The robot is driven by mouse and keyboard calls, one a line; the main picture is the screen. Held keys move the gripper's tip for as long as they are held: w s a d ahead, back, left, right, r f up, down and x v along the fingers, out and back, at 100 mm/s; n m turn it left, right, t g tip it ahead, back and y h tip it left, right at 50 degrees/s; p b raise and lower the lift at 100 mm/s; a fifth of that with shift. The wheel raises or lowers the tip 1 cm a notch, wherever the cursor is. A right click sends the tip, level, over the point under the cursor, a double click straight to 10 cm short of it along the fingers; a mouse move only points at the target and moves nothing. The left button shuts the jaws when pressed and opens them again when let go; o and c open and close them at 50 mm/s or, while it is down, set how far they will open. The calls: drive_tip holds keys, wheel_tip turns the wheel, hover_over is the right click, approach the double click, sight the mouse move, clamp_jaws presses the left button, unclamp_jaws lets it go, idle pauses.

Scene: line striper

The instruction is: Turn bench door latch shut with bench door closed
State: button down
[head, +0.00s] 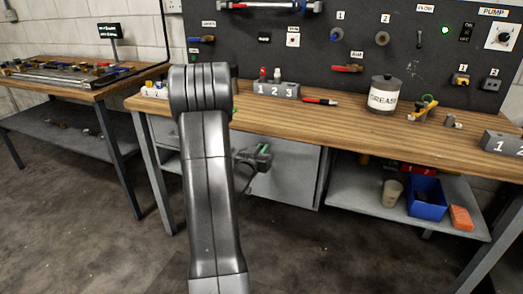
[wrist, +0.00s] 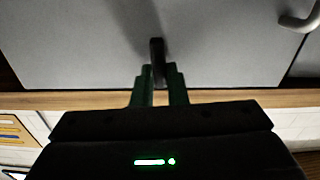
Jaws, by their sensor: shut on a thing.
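The bench door (head: 292,178) is a flat grey panel under the wooden bench top. It looks closed, though my arm hides its left part in the head view. The wrist view shows the door's plain grey face (wrist: 80,50) close up. The bench door latch (wrist: 157,48) is a small dark bar on that face, pointing straight up and down in the wrist view. My gripper (wrist: 158,78) is shut on the latch, with one green-edged finger on each side. In the head view my gripper (head: 255,158) is in front of the door, and the latch is hidden.
The wooden bench top (head: 330,125) overhangs above my gripper. An open shelf to the right holds a blue bin (head: 426,200) and a beige cup (head: 392,193). Floor in front is clear.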

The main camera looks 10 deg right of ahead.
drive_tip(key=shift+w+a+f+n+p, duration=0.2)
drive_tip(key=shift+n+p, duration=0.6)
drive_tip(key=shift+n, duration=2.05)
drive_tip(key=shift+a+f+n+p, duration=0.2)
drive_tip(key=shift+n+p, duration=0.55)
drive_tip(key=shift+n, duration=2.15)
drive_tip(key=shift+w+a+f+n+p, duration=0.1)
drive_tip(key=shift+f+n+p, duration=0.45)
drive_tip(key=shift+n, duration=2.3)
drive_tip(key=shift+r, duration=0.25)
drive_tip(key=c, duration=1.4)
unclamp_jaws()
drive_tip(key=shift+c, duration=0.2)
